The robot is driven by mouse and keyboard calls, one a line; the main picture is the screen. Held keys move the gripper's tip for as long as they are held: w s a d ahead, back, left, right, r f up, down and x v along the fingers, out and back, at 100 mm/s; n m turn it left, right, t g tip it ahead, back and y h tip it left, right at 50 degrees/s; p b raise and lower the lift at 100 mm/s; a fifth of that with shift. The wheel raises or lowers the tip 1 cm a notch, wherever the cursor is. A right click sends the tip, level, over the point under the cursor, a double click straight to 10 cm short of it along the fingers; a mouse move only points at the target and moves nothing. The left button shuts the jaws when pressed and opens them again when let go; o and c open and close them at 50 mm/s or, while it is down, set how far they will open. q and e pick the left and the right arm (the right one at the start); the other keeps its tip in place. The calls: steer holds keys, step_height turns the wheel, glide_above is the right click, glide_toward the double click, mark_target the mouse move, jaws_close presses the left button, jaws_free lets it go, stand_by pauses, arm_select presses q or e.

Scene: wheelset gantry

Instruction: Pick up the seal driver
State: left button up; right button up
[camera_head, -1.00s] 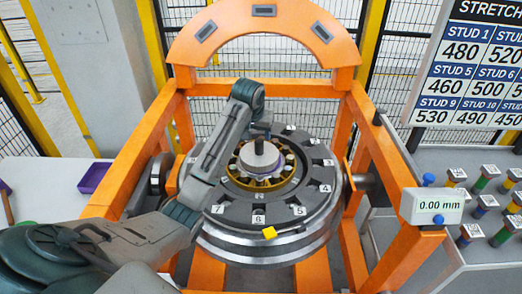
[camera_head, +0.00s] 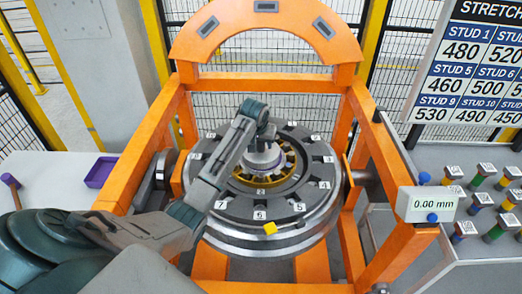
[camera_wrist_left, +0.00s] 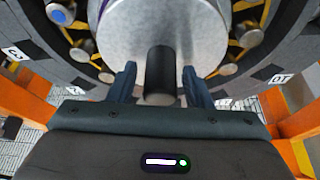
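The seal driver (camera_head: 263,158) is a pale grey disc with a black handle, sitting at the centre of the wheel hub. In the left wrist view the disc of the seal driver (camera_wrist_left: 205,45) fills the upper middle, and its dark handle points toward me. In the left wrist view the fingers of my left gripper (camera_wrist_left: 159,84) stand on either side of the handle, with a gap showing on each side. My right gripper is not in view.
The numbered wheel (camera_head: 225,228) lies in an orange gantry frame (camera_head: 150,130). A yellow block (camera_head: 270,228) is on the wheel's near rim. A purple tray (camera_head: 100,172) and a mallet (camera_head: 10,181) are on the left table. Several coloured studs (camera_head: 485,185) stand at the right.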

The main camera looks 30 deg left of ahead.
arm_select(q)
steer(key=c, duration=0.7)
steer(key=shift+r, duration=0.1)
jaws_close()
steer(key=shift+r, duration=0.1)
